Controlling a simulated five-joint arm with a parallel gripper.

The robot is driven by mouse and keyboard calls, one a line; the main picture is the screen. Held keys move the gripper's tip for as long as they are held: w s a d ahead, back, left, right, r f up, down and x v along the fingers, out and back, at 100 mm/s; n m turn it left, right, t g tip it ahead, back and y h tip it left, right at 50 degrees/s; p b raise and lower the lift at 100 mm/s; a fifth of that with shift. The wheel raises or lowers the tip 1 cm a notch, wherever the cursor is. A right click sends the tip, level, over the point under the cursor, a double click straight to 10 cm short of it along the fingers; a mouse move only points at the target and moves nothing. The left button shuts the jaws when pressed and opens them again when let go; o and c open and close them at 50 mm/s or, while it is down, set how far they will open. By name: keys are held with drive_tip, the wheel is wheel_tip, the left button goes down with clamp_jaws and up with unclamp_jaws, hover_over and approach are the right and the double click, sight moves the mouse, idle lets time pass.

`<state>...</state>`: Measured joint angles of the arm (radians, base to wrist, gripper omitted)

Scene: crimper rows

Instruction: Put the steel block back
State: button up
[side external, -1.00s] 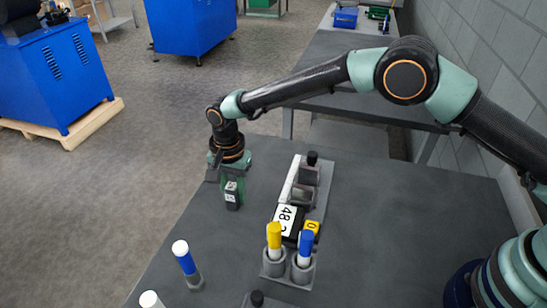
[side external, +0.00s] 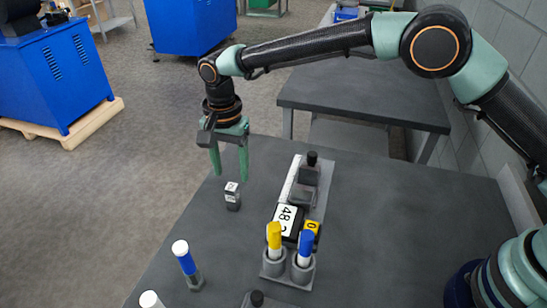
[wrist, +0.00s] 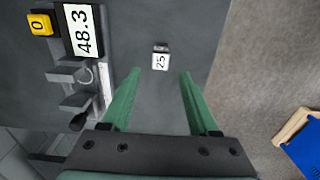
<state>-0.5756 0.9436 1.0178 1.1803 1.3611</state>
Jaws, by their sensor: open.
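The steel block (side external: 232,196) is a small dark grey block with a white label on top, standing on the grey table left of the measuring device. In the wrist view, the block (wrist: 160,57) shows the label "25" and lies between and just beyond my fingertips. My gripper (side external: 230,175) is open and empty above the block, with its two green fingers pointing down and clear of it. The wrist view shows the open fingers (wrist: 160,71) with nothing between them.
The device has a display (side external: 286,219) reading 48.3, a yellow "0" button (side external: 311,227), and grey jaws (side external: 303,195). Yellow and blue capped markers stand in grey holders in front. Another blue-and-white marker (side external: 185,262) stands at the front left. The table right of the device is clear.

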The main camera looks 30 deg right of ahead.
wheel_tip(320, 180, up, 4)
drive_tip(key=shift+r, duration=0.1)
drive_tip(key=s+d+r+n+t, duration=0.1)
drive_tip(key=s+d+r+n, duration=0.1)
drive_tip(key=d+r, duration=0.6)
drive_tip(key=s+d+r+n+t, duration=0.25)
drive_tip(key=d+r, duration=0.35)
drive_tip(key=d, duration=0.4)
drive_tip(key=s+d+f+n+t, duration=0.2)
drive_tip(key=s+d+n, duration=0.2)
drive_tip(key=s+d, duration=0.8)
drive_tip(key=shift+s, duration=0.6)
drive_tip(key=shift+n, duration=0.25)
